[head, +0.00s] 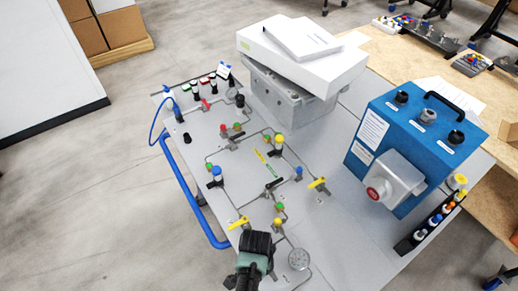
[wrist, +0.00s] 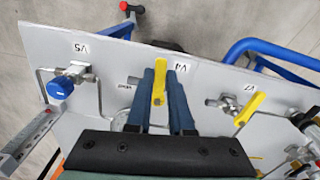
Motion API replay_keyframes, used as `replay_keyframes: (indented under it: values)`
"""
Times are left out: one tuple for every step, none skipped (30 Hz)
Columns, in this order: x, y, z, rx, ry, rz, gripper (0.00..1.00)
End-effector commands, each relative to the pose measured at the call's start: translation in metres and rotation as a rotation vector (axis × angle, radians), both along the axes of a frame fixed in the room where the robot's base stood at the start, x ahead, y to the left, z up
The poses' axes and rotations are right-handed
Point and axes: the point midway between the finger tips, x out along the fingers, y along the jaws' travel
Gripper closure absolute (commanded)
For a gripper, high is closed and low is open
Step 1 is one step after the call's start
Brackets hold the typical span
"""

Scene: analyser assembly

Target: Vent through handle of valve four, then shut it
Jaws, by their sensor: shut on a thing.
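In the wrist view, the yellow lever handle of valve four (wrist: 159,82) stands between my two blue-grey fingers, beside a label reading V4 (wrist: 179,65). My gripper (wrist: 160,92) is shut on this handle. The handle's long axis runs nearly up and down in the picture. A small label that seems to read VENT (wrist: 124,86) lies just left of the fingers. In the head view, my gripper (head: 255,243) is at the near edge of the grey panel (head: 330,215) and hides the handle it holds. The valve body is mostly hidden by the fingers.
A blue-knobbed valve marked V5 (wrist: 60,88) is left of my fingers, and another yellow-handled valve (wrist: 249,107) is to the right. A round gauge (head: 298,259) is right of my gripper. A blue box (head: 400,145) and stacked white boxes (head: 300,60) stand farther back.

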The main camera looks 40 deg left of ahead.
Motion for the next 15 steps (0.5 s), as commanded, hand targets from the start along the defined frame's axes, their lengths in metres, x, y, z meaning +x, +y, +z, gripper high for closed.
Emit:
replay_keyframes:
  values:
    - [0.0016, 0.0021, 0.0007, 0.002, -0.004, -0.024, 1.0]
    - [0.0018, 0.0027, 0.0008, 0.002, -0.004, -0.039, 1.0]
    - [0.0022, 0.0034, 0.0008, 0.002, -0.004, -0.058, 1.0]
    - [0.0024, 0.0039, 0.0009, 0.002, -0.005, -0.07, 1.0]
    - [0.0025, 0.0044, 0.0009, 0.002, -0.005, -0.082, 1.0]
    - [0.0028, 0.0048, 0.001, 0.002, -0.005, -0.095, 1.0]
    - [0.0029, 0.0052, 0.001, 0.002, -0.005, -0.104, 1.0]
    - [0.003, 0.0055, 0.001, 0.003, -0.005, -0.113, 1.0]
    - [0.0032, 0.0057, 0.001, 0.003, -0.005, -0.121, 1.0]
    - [0.0034, 0.0059, 0.0011, 0.003, -0.005, -0.127, 1.0]
    - [0.0034, 0.006, 0.0011, 0.003, -0.005, -0.132, 1.0]
    - [0.0035, 0.0062, 0.0011, 0.003, -0.005, -0.138, 1.0]
    - [0.0035, 0.0063, 0.0011, 0.003, -0.005, -0.141, 1.0]
    - [0.0037, 0.0064, 0.0011, 0.003, -0.005, -0.144, 1.0]
    - [0.0037, 0.0064, 0.0011, 0.003, -0.005, -0.146, 1.0]
